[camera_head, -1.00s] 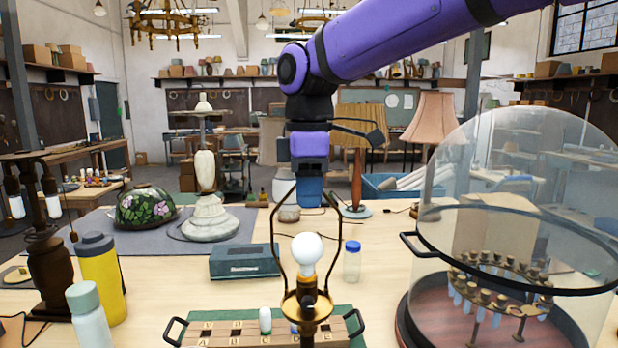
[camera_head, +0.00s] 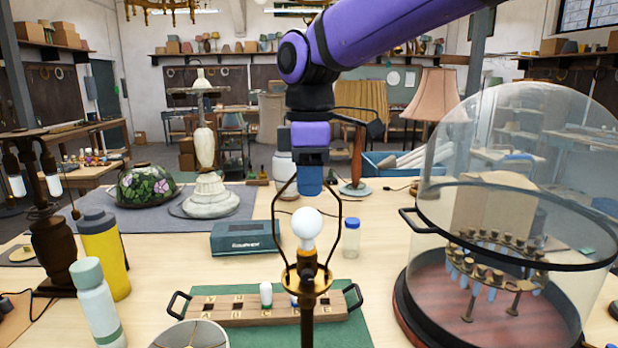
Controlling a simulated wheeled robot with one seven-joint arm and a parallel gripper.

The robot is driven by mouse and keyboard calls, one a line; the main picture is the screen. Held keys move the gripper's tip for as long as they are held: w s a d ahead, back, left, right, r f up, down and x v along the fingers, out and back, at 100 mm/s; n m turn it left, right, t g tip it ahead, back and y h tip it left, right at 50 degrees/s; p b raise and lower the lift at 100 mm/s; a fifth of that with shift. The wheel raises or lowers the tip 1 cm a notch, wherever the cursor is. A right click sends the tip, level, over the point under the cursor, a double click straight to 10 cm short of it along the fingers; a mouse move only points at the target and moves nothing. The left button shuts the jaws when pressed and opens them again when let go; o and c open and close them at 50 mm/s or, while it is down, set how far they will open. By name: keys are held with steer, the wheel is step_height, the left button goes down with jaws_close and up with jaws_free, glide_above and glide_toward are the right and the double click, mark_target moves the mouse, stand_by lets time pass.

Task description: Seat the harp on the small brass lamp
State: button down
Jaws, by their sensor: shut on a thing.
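The small brass lamp (camera_head: 307,281) stands upright at the front centre, with a round white bulb (camera_head: 307,222) on top. My gripper (camera_head: 310,182) is directly above the bulb, with its blue fingers pointing down. It is shut on the top of the harp (camera_head: 339,232), a thin dark wire loop. The harp is upright, and its two legs pass on either side of the bulb. The legs curve inward to the lamp's socket below the bulb. I cannot tell whether their ends touch the lamp's fitting.
A wooden tray (camera_head: 222,317) with black handles lies on a green mat behind the lamp. A glass dome (camera_head: 520,130) stands close at right. A yellow bottle (camera_head: 104,262) and a pale bottle (camera_head: 97,305) stand at left. A dark box (camera_head: 245,238) and a blue-capped jar (camera_head: 351,240) stand behind.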

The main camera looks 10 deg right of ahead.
steer(key=shift+f, duration=0.1)
stand_by(0.5)
steer(key=c, duration=0.8)
jaws_free()
